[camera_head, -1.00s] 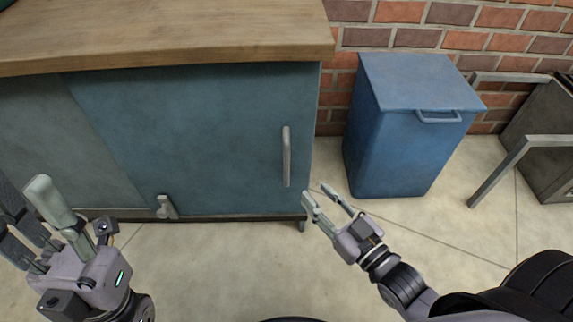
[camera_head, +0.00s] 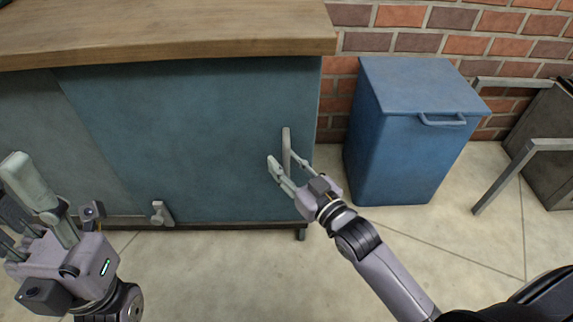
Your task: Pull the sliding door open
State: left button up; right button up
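The sliding door (camera_head: 190,125) is a teal panel on the front of a wooden-topped cabinet. Its upright grey bar handle (camera_head: 286,145) is near the door's right edge. My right gripper (camera_head: 282,163) is at the lower part of the handle with its fingers apart, one on each side of the bar as seen from here. I cannot tell whether the fingers touch the bar. My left gripper (camera_head: 25,200) is at the lower left in front of the cabinet, its fingers spread and nothing seen between them.
The cabinet's wooden top (camera_head: 170,30) overhangs the door. A small grey latch-like piece (camera_head: 162,213) sits at the door's bottom edge. A blue bin (camera_head: 410,130) stands right of the cabinet by a brick wall. A grey metal frame (camera_head: 515,165) is at far right. Floor in front is clear.

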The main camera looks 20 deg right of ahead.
jog(key=shift+c, duration=0.4)
grip_shut()
dwell(0.4)
